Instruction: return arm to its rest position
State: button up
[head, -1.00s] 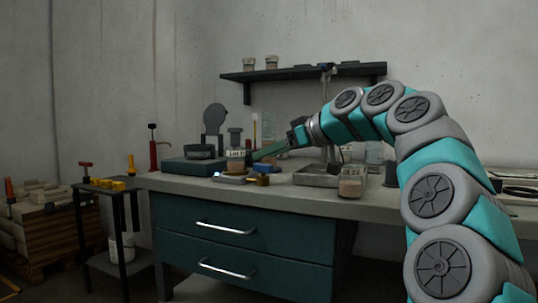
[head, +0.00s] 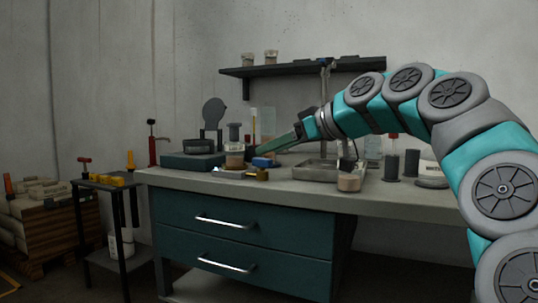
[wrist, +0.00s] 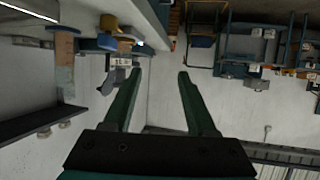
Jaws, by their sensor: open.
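My gripper (head: 262,147) is raised over the workbench (head: 330,198), with its green fingers pointing left towards the scale end. In the wrist view my gripper (wrist: 160,73) is open, its two fingers wide apart with nothing between them. My arm reaches in from the right of the head view, bent in an arch above the bench. A jar with brown contents (head: 234,158) stands near the fingertips in the head view; I cannot tell the exact gap.
Dark cylinders (head: 411,164) stand to the right. A dark scale (head: 193,162) is at left. A wall shelf (head: 300,68) hangs behind. A small side table (head: 104,190) stands left.

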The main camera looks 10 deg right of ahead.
jog(key=s+a+f+m+g+h+p, duration=0.1)
jog(key=s+a+f+g+h+p, duration=0.2)
jog(key=s+f, duration=0.55)
jog(key=s+a+f+m+g+h, duration=0.1)
jog(key=s+a+f+g, duration=0.35)
jog(key=f, duration=0.75)
jog(key=s+d+f+m+g+h+p, duration=0.1)
jog(key=s+d+f+m+g+h, duration=0.1)
jog(key=s+f, duration=0.7)
jog(key=s+d+f+m+g+h+p, duration=0.1)
jog(key=s+d+f+m, duration=0.3)
jog(key=s+f, duration=0.6)
jog(key=s+d+g+h, duration=0.1)
jog(key=s, duration=0.5)
jog(key=shift+s+d+f+h+p, duration=0.25)
jog(key=shift+d+h+p, duration=0.05)
jog(key=shift+d+p, duration=0.1)
